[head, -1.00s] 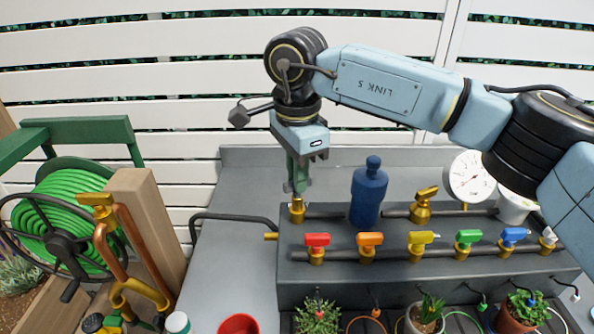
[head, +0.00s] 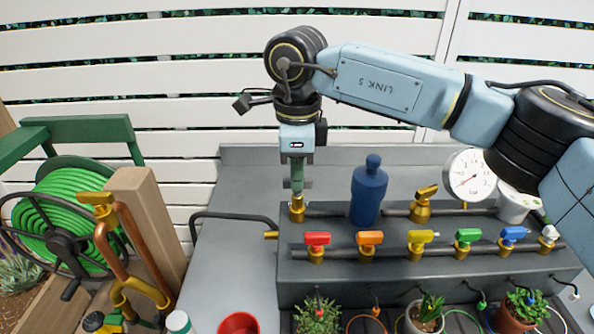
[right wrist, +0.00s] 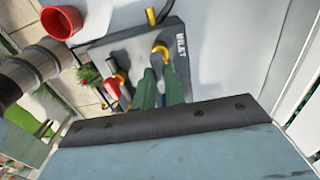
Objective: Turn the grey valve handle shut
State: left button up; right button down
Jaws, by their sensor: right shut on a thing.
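My right gripper (head: 297,188) points straight down at the brass valve (head: 297,211) at the left end of the rear pipe. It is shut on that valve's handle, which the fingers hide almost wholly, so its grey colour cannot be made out. In the right wrist view, the two green fingers (right wrist: 160,88) reach down to the brass valve (right wrist: 160,49) beside white lettering on the dark block. My left gripper is not in view.
A blue bottle-shaped vessel (head: 369,192) stands just right of the gripper, with another brass valve (head: 424,205) and a gauge (head: 469,176) beyond. Several coloured valves, including a red one (head: 317,243), line the front. A hose reel (head: 65,215) stands left.

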jog(key=shift+d, duration=0.1)
jog(key=c, duration=1.5)
grip_release()
jog(key=shift+o, duration=0.2)
jog(key=shift+r, duration=0.1)
